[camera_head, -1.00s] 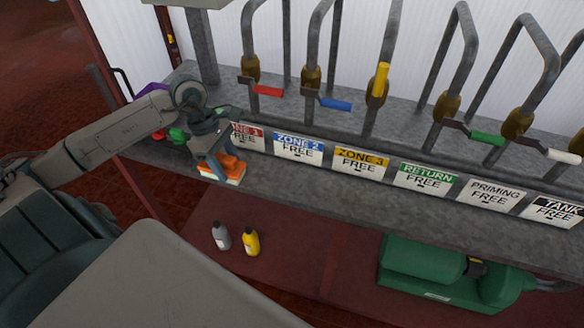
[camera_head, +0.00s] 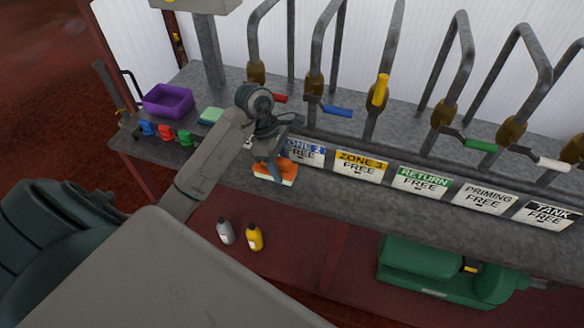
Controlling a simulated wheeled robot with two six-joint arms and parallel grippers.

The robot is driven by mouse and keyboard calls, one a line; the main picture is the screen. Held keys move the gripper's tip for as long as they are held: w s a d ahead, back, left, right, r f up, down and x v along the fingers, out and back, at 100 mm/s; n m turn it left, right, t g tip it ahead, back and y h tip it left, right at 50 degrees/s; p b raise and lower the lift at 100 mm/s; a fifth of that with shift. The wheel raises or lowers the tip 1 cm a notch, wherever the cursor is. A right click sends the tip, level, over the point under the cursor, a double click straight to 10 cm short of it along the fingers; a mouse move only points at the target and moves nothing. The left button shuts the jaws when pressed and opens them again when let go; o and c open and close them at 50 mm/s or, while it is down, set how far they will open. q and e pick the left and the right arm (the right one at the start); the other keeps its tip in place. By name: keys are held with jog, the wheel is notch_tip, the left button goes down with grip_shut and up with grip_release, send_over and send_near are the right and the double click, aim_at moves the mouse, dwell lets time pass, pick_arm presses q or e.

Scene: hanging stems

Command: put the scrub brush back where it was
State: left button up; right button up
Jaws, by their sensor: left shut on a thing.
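The scrub brush (camera_head: 275,174), orange on top with a pale lower edge, is at the front of the grey bench in the head view. My left gripper (camera_head: 272,158) is shut on it from above. The brush is in front of the white and blue ZONE 2 sign, which it and my gripper partly cover. I cannot tell whether its underside touches the bench top. My right gripper is not in view.
A purple bin (camera_head: 168,101), a green pad (camera_head: 211,116) and several small coloured items (camera_head: 166,131) are at the bench's left end. Pipes with coloured valve handles and a row of signs line the bench. Two bottles (camera_head: 254,238) and a green pump (camera_head: 440,272) are below.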

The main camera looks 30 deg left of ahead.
aim_at(292, 164)
pick_arm(q)
jog(key=shift+w+d+p, duration=0.35)
jog(key=shift+w+d, duration=0.45)
jog(key=shift+d, duration=0.3)
jog(key=shift+w+d+f, duration=0.1)
jog(key=shift+d+f, duration=0.05)
jog(key=shift+f, duration=0.15)
notch_tip(292, 164, down, 3)
jog(key=b, duration=0.2)
jog(key=shift+f+b, duration=0.1)
jog(key=shift+b, duration=0.2)
jog(key=o, duration=1.3)
jog(key=p+v, duration=0.7)
jog(key=v, duration=0.5)
